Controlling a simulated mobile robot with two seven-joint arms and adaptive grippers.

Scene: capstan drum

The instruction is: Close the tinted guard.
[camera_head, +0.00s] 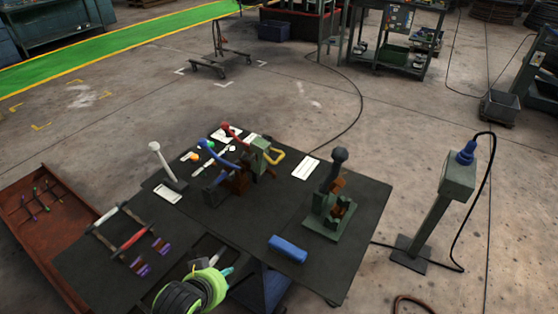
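I cannot make out a clearly tinted guard in the head view. A small green machine (259,152) with a red lever, a blue lever and a yellow loop handle stands at the back of the dark tabletop (255,218). A second green machine (328,212) with a black knob and orange-brown parts stands at the right. My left gripper (213,257) is low in the view, over the table's front edge, beyond a lime-and-black arm link. It is apart from both machines. Its fingers are small and partly hidden by the arm. My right gripper is not in view.
A blue block (288,249) lies near the front edge. A white-knobbed lever (163,163) stands at the left, and a rack with a red handle (130,238) lies at front left. A green pedestal (447,195) with a cable stands right of the table. The table's middle is mostly clear.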

